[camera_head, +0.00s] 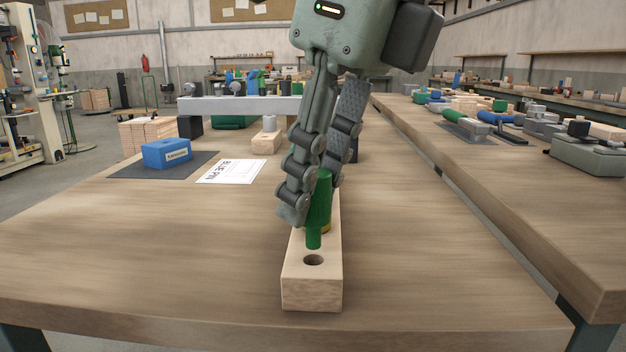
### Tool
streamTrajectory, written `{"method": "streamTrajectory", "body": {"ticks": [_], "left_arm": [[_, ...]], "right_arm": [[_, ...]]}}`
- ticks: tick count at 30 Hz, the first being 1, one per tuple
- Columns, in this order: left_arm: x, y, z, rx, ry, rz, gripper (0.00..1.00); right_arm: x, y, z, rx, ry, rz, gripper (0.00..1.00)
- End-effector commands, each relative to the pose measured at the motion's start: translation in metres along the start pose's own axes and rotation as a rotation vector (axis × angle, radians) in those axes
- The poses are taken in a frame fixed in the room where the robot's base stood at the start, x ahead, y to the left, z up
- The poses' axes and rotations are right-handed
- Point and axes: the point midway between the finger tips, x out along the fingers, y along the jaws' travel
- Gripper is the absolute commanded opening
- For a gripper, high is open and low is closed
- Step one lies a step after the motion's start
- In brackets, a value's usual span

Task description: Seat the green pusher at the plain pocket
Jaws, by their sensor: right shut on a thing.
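The green pusher (319,205) is upright, with a wide body and a narrower lower stem. My right gripper (306,205) is shut on it from above. A pale wooden block (312,290) lies lengthwise below it on the table. A plain round pocket (313,260) is open and empty near the block's close end. The stem's tip shows just behind this pocket, outside it; its exact height above the block is hard to judge. A small yellowish band (326,229) shows behind the pusher, mostly hidden. My left gripper is not in view.
A blue block (166,154) sits on a dark mat (124,171) at left, beside a printed white sheet (232,171). A wooden block with a grey cylinder (269,125) stands farther back. The table's front left and right are clear.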

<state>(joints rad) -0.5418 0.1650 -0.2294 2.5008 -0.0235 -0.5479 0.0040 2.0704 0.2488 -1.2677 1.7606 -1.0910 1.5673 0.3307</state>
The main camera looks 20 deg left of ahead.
Motion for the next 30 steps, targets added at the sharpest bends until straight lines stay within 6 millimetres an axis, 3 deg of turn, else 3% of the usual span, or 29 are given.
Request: {"method": "streamTrajectory", "body": {"ticks": [30], "left_arm": [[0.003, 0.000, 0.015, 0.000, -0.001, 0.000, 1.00]], "right_arm": [[0.017, 0.000, -0.005, 0.000, 0.000, 0.000, 0.00]]}}
